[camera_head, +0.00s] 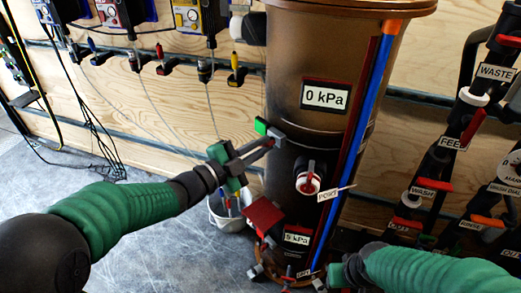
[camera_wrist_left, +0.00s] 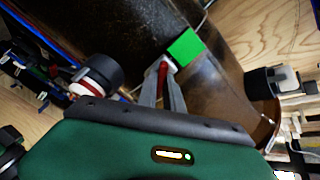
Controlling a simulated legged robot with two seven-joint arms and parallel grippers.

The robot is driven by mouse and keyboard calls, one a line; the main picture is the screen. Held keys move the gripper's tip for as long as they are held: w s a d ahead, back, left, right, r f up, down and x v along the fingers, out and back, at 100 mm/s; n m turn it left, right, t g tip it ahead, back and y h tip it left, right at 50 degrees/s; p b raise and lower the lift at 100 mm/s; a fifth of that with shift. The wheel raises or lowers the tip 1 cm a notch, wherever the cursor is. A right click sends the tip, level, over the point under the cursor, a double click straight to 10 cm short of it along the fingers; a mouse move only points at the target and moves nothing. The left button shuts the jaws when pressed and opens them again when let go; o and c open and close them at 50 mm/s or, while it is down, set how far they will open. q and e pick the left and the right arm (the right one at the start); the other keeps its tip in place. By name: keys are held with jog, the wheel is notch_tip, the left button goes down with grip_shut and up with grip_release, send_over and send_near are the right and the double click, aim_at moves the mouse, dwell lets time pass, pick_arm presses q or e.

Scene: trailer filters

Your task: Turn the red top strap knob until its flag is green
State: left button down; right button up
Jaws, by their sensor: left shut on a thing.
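The top strap knob, a small red handle (camera_wrist_left: 162,78), is between my left gripper's fingers on the side of the brown filter housing (camera_head: 300,50). My left gripper (camera_head: 268,142) is shut on it, with the fingertips hiding most of it. A green flag (camera_head: 261,126) shows just above the fingertips; it also shows in the left wrist view (camera_wrist_left: 184,47). A red flag (camera_head: 263,214) is lower on the housing. My right gripper (camera_head: 325,280) is low near the housing's base, and its fingers are not clear.
A white-and-red port valve (camera_head: 308,180) sticks out right of my left gripper. A blue tube (camera_head: 355,130) runs down the housing. Labelled pipes with red handles (camera_head: 431,184) stand at right. A white bucket (camera_head: 228,215) sits behind my left gripper. Open floor is at left.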

pick_arm(q)
jog(key=shift+d, duration=0.1)
dwell(0.4)
jog(key=c, duration=1.5)
grip_release()
jog(key=p+v, duration=0.3)
jog(key=v, duration=1.4)
jog(key=shift+d+p, duration=0.1)
jog(key=shift+p, duration=0.25)
jog(key=shift+f, duration=0.1)
